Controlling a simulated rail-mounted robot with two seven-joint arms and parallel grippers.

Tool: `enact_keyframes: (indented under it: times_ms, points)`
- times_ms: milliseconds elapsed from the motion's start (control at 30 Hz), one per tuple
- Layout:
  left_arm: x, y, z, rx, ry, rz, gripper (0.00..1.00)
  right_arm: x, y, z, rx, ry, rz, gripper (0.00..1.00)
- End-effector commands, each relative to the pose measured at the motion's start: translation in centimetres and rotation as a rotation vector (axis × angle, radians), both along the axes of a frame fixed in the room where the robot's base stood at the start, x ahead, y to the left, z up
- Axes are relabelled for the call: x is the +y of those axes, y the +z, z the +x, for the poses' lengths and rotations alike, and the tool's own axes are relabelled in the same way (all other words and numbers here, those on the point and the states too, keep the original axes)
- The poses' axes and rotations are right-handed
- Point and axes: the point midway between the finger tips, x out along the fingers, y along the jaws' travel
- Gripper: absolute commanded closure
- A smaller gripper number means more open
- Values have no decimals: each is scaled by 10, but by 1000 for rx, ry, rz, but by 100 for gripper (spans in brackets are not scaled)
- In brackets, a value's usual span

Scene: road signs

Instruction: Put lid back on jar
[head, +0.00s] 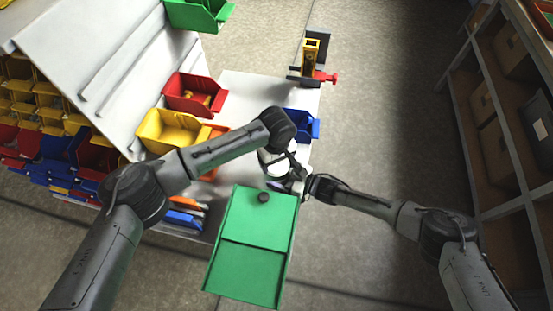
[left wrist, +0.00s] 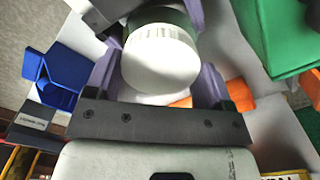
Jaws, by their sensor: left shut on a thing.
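A white round lid with a ribbed edge (left wrist: 160,60) fills the middle of the left wrist view, between the purple fingers of my left gripper (left wrist: 155,85). My left gripper is shut on it. In the head view a white piece (head: 278,168) shows below my left wrist, partly hidden. My right gripper (head: 299,184) comes in from the right, close beside this piece. Its jaws are too small and hidden to read.
The white table (head: 245,90) carries a red bin (head: 190,82), a yellow bin (head: 160,128) and a blue bin (head: 312,128). A yellow and grey fixture (head: 312,50) stands at the back. Shelves line the right.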

Motion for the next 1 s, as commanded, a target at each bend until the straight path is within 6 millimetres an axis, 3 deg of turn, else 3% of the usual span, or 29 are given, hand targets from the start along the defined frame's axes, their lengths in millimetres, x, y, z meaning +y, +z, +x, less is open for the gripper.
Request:
enact_keyframes:
  times_ms: [1000]
  points:
    - [0,-1,0,0,-2040,2,53,0,0,0,0,0,0,81]
